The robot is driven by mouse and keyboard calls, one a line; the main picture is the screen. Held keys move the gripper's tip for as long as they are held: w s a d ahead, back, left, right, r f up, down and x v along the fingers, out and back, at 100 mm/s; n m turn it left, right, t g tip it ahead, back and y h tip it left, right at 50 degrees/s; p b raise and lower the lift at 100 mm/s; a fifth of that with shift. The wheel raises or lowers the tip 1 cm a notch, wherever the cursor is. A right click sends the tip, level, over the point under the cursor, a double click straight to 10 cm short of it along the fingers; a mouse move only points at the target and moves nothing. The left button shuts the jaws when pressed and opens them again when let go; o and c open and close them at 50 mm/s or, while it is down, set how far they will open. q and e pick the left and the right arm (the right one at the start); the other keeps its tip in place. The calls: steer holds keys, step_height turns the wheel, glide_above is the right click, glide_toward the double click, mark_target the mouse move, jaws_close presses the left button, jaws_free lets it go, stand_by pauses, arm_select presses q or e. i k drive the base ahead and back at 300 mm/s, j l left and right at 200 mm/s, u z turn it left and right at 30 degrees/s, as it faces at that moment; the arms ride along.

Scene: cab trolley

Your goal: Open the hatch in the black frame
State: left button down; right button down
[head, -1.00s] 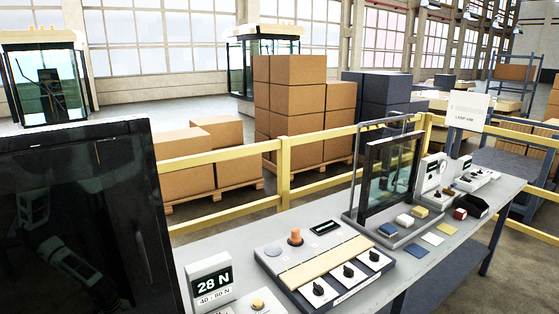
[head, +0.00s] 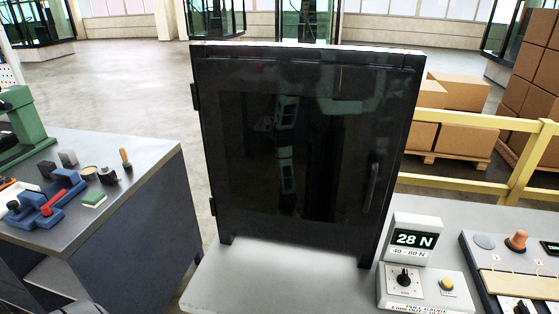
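The black frame (head: 212,190) stands upright on the end of a grey bench. Its dark, glossy hatch (head: 290,215) looks shut and fills the frame. Hinges (head: 195,96) show on its left edge. A dark upright handle (head: 371,187) sits near its right edge. A faint reflection of a robot shows in the panel. Neither of my grippers is in view.
A force gauge box (head: 414,238) reading 28 N stands right of the frame, with a knob panel (head: 420,287) before it. Another bench (head: 140,160) with tools is at the left. A yellow rail (head: 475,119) and cardboard boxes (head: 466,145) are behind at right.

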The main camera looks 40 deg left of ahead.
mark_target(299, 153)
steer(key=u, duration=1.1)
